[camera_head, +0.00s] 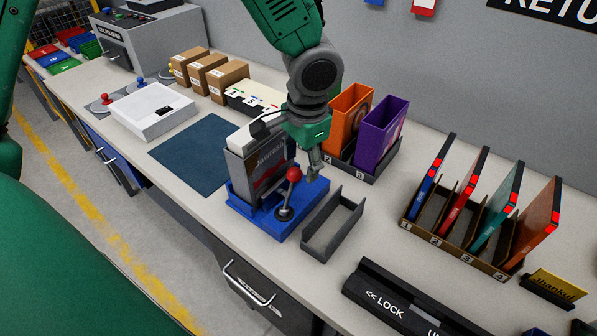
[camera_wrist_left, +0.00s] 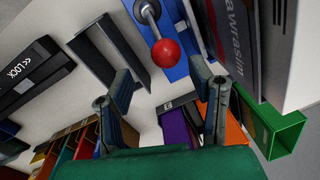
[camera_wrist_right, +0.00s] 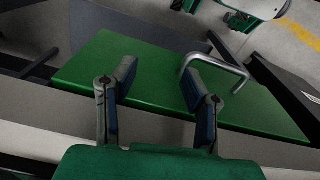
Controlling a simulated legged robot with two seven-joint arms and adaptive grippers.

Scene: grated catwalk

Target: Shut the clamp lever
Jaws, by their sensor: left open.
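The clamp lever (camera_head: 288,192) has a red ball knob and a metal shaft. It stands up, slightly tilted, on the front of a blue clamp base (camera_head: 262,221). A grey case with printed lettering (camera_head: 262,172) stands upright in the base. My left gripper (camera_head: 314,162) is open and empty, just behind and right of the knob in the head view. In the left wrist view the red knob (camera_wrist_left: 165,52) shows between and beyond the open fingers (camera_wrist_left: 162,72), apparently untouched. My right gripper (camera_wrist_right: 158,68) is open and empty in its wrist view, away from the clamp.
A dark grey open tray (camera_head: 333,226) sits right of the base. Orange (camera_head: 350,118) and purple (camera_head: 380,133) bins stand behind the gripper. A slotted rack (camera_head: 455,243) stands at right, and a LOCK sign (camera_head: 400,305) in front. A blue mat (camera_head: 195,150) lies left.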

